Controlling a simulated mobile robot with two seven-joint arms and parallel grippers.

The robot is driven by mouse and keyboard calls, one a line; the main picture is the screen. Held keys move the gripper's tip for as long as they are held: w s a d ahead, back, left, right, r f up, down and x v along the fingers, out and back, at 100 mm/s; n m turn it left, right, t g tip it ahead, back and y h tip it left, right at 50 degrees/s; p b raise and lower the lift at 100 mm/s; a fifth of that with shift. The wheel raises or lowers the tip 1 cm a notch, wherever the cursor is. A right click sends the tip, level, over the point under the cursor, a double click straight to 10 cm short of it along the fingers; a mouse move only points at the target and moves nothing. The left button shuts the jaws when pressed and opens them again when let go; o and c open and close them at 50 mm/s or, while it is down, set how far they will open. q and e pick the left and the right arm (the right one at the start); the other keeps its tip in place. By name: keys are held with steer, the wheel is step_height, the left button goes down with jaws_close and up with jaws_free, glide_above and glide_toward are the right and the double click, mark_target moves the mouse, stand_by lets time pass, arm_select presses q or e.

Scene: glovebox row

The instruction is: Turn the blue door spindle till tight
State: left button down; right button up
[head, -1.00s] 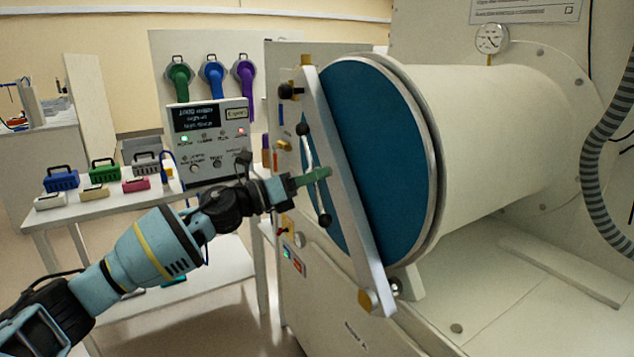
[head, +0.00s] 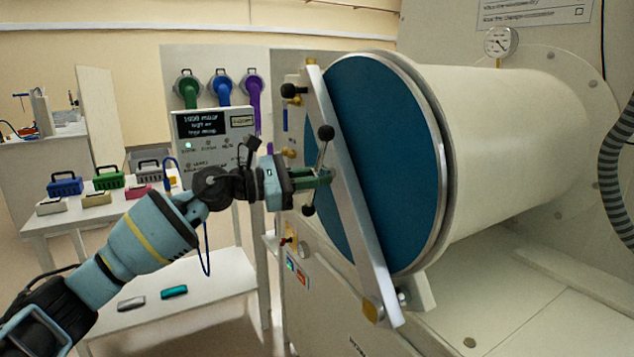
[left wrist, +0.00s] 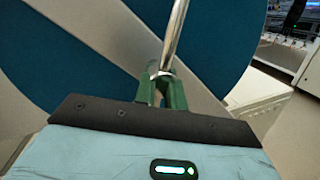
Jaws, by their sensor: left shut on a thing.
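The blue round door (head: 390,160) closes the end of the large white cylinder, with a pale bar (head: 352,190) slanting across it. The spindle handle (head: 322,160) is a thin metal rod with black knobs, one at the upper right and one at the lower left, in front of the bar. My left gripper (head: 325,176) has green fingers and is shut on the spindle handle near its middle. In the left wrist view the shiny rod (left wrist: 175,40) runs up from between the green fingers (left wrist: 160,90), with the blue door behind. My right gripper does not show.
A control panel (head: 213,135) with a display stands behind my left arm. A side table (head: 85,212) with several small coloured cases is at left. A ribbed hose (head: 618,160) hangs at right, and a gauge (head: 500,42) sits above the cylinder.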

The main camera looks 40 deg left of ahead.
arm_select(q)
steer(key=shift+m, duration=0.9)
steer(key=c, duration=1.5)
jaws_free()
steer(key=shift+c, duration=0.2)
steer(key=shift+a, duration=0.1)
steer(key=b+v, duration=0.4)
steer(key=v, duration=0.3)
steer(key=shift+s+a+r, duration=0.15)
steer(key=shift+s+a, duration=0.05)
steer(key=shift+s, duration=0.15)
